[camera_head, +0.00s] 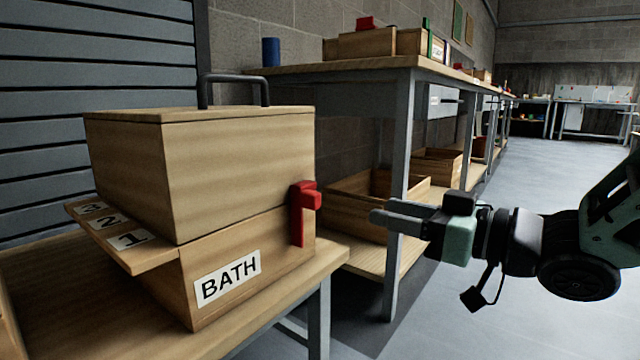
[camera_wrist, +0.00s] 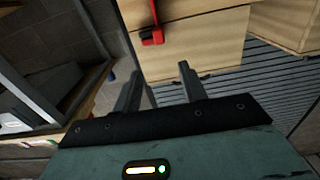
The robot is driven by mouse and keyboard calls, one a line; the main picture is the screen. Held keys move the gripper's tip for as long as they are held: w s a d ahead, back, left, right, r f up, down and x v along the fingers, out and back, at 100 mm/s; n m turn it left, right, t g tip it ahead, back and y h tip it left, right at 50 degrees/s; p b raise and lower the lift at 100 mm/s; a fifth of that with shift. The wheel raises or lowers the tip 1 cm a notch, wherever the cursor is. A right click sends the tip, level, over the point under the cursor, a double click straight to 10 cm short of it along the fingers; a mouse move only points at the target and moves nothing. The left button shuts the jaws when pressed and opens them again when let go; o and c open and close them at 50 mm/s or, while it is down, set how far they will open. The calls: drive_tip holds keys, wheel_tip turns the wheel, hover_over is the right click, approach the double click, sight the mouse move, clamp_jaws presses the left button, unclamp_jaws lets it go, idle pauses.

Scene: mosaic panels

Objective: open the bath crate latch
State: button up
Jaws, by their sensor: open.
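The bath crate (camera_head: 215,285) is a wooden box with a white BATH label, standing on a wooden table at the left. The red latch (camera_head: 304,212) is on the crate's right front corner, upright, with a knob sticking out to the right. In the wrist view the red latch (camera_wrist: 153,30) is at the top, ahead of the fingers. My gripper (camera_head: 385,220) is open and empty, to the right of the latch and apart from it. It also shows in the wrist view (camera_wrist: 160,85).
A numbered wooden ledge (camera_head: 125,240) juts out at the crate's left. A long workbench (camera_head: 350,66) with grey legs stands behind, with open wooden boxes (camera_head: 365,205) on its lower shelf.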

sight(318, 195)
drive_tip(key=p+x, duration=0.6)
drive_tip(key=x, duration=0.7)
drive_tip(key=shift+w+a, duration=0.2)
drive_tip(key=shift+a, duration=0.1)
clamp_jaws()
